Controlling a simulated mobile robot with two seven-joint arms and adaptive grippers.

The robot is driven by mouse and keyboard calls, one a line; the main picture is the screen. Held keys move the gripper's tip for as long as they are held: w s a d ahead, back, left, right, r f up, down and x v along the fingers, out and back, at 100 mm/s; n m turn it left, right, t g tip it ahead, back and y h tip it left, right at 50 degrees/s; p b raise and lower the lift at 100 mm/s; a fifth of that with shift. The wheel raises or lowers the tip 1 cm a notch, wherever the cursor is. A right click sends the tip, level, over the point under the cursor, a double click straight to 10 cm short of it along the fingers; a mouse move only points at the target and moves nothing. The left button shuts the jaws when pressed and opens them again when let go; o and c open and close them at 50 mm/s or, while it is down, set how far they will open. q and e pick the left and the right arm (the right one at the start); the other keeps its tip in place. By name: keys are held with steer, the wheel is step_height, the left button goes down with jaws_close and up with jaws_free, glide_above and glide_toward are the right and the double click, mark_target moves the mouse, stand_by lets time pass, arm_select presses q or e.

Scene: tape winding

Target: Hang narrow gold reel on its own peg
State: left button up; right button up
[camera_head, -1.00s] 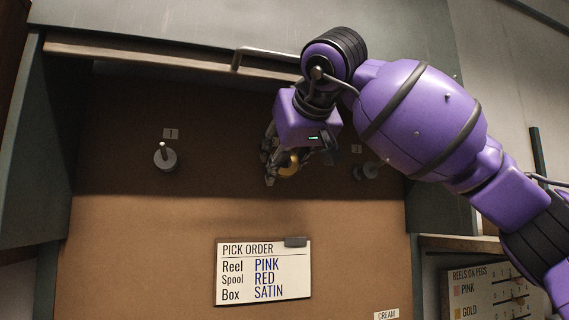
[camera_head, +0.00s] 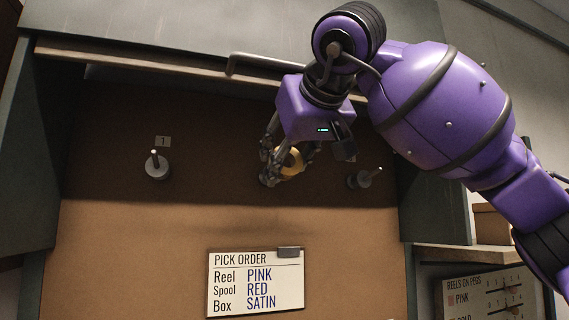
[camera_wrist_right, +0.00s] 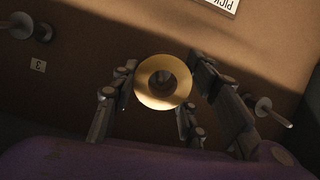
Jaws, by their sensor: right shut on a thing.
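My right gripper (camera_head: 283,164) is shut on the narrow gold reel (camera_head: 291,160), in front of the brown board between two grey pegs. The right wrist view shows the gold ring (camera_wrist_right: 143,92) face on between my fingers (camera_wrist_right: 160,95). A grey shape, likely the middle peg, shows through its hole; I cannot tell whether the reel is around it or only in front. The left peg (camera_head: 156,166), labelled 1, is bare. The right peg (camera_head: 366,178) is bare too; the wrist view shows it (camera_wrist_right: 30,27) near a label 3 (camera_wrist_right: 38,66). My left gripper is out of view.
A pick order card (camera_head: 256,281) is fixed low on the board. A bar handle (camera_head: 262,61) and the cabinet's upper edge lie close above my right wrist. A "reels on pegs" chart (camera_head: 488,292) stands at lower right.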

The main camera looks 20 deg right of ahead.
mark_target(294, 149)
steer(key=v, duration=0.3)
steer(key=shift+s, duration=0.15)
steer(key=shift+s+d, duration=0.1)
steer(key=shift+s, duration=0.15)
steer(key=shift+s, duration=0.3)
steer(key=shift+w, duration=0.1)
